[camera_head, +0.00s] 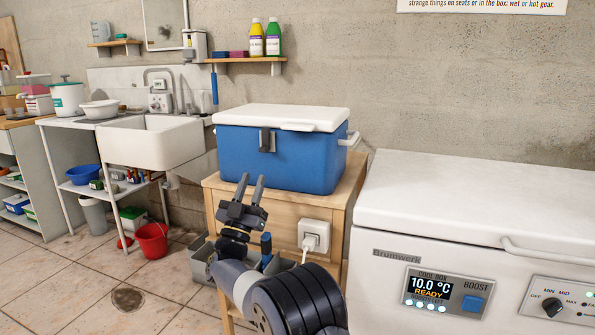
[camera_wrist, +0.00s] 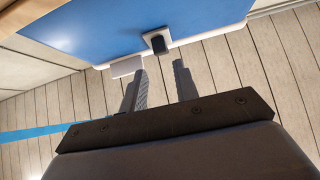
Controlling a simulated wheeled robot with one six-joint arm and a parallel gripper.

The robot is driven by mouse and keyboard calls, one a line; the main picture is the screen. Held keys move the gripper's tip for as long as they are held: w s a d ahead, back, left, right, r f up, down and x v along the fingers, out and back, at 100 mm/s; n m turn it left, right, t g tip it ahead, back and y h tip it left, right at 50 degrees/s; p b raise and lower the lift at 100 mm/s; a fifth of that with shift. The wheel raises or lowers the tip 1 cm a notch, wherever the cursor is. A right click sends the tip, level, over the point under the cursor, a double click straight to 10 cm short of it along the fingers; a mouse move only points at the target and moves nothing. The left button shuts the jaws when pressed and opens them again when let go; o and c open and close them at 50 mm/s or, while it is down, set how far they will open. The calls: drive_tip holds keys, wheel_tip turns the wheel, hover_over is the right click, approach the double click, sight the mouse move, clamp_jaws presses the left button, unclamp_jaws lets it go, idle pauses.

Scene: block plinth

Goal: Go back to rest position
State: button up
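My gripper (camera_head: 250,182) is in front of the blue cool box, pointing up, with its two fingers apart and nothing between them. In the wrist view the fingers (camera_wrist: 160,76) are also apart and empty. The blue box (camera_head: 290,162) has a white lid (camera_head: 285,115), which lies shut on it, and a dark latch (camera_head: 267,140) on its front. In the wrist view the blue face (camera_wrist: 105,28) and the latch (camera_wrist: 157,41) appear above the fingertips. I cannot tell the exact gap between fingers and box.
The box stands on a wooden plinth (camera_head: 278,212) with a plugged-in socket (camera_head: 314,237). A large white cooler (camera_head: 470,200) reading 10.0 °C READY stands close on the right. A sink (camera_head: 150,141) and red bucket (camera_head: 152,240) are left.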

drive_tip(key=b+x, duration=0.1)
drive_tip(key=x, duration=0.7)
drive_tip(key=shift+w+d+n, duration=0.1)
drive_tip(key=shift+d+n, duration=0.05)
drive_tip(key=shift+n, duration=0.25)
drive_tip(key=shift+d+r+n+t+y+b, duration=0.15)
drive_tip(key=shift+n+t+y, duration=0.1)
drive_tip(key=shift+n+y, duration=0.7)
drive_tip(key=shift+d+f+n+t+y+b, duration=0.15)
drive_tip(key=shift+n+t+y, duration=0.1)
drive_tip(key=shift+n+y, duration=0.65)
drive_tip(key=shift+s+r, duration=0.1)
drive_tip(key=shift+s, duration=0.1)
drive_tip(key=shift+y, duration=0.45)
